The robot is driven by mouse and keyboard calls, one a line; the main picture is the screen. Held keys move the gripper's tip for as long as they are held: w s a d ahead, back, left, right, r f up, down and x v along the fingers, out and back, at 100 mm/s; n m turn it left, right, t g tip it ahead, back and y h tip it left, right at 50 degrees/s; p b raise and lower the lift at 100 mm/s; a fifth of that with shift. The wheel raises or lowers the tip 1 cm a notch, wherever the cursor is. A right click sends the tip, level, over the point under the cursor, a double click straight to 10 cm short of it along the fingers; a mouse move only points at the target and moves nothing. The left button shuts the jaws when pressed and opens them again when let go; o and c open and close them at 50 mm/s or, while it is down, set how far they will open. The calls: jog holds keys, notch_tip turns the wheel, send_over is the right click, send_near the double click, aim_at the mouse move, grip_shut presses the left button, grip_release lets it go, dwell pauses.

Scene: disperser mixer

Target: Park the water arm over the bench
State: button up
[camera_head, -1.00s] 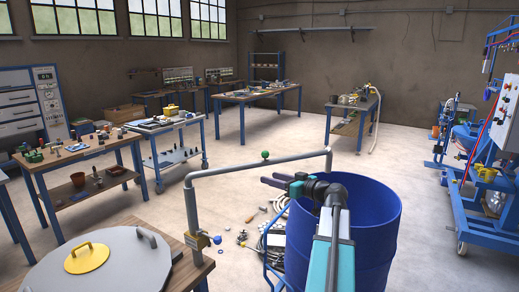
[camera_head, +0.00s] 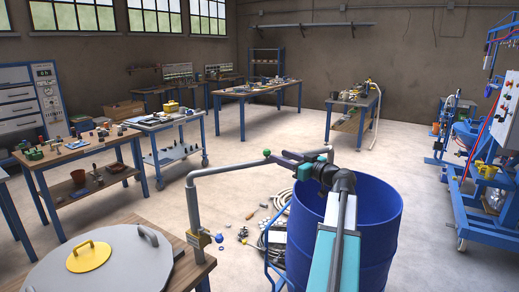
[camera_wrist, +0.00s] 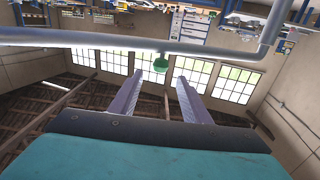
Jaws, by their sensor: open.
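The water arm (camera_head: 228,168) is a grey pipe that rises from a post at the bench edge and runs across toward the blue barrel (camera_head: 375,235). A green knob (camera_head: 266,153) stands on the pipe. My gripper (camera_head: 279,156) is at the height of the pipe, just right of the knob, and hides part of the pipe. In the wrist view the two fingers (camera_wrist: 159,77) are apart and empty, with the green knob (camera_wrist: 161,63) centred just past their tips. I cannot tell whether they touch the pipe (camera_wrist: 100,41).
A wooden bench (camera_head: 190,262) with a large grey lid (camera_head: 110,268) and a yellow disc (camera_head: 89,257) is at the front left. Hoses (camera_head: 277,240) and small parts lie on the floor beside the barrel. A blue machine frame (camera_head: 480,205) stands at the right.

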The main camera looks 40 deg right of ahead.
aim_at(264, 149)
jog(key=w+p, duration=0.4)
jog(key=w, duration=0.6)
jog(key=shift+w+r, duration=0.1)
jog(key=shift+w, duration=0.9)
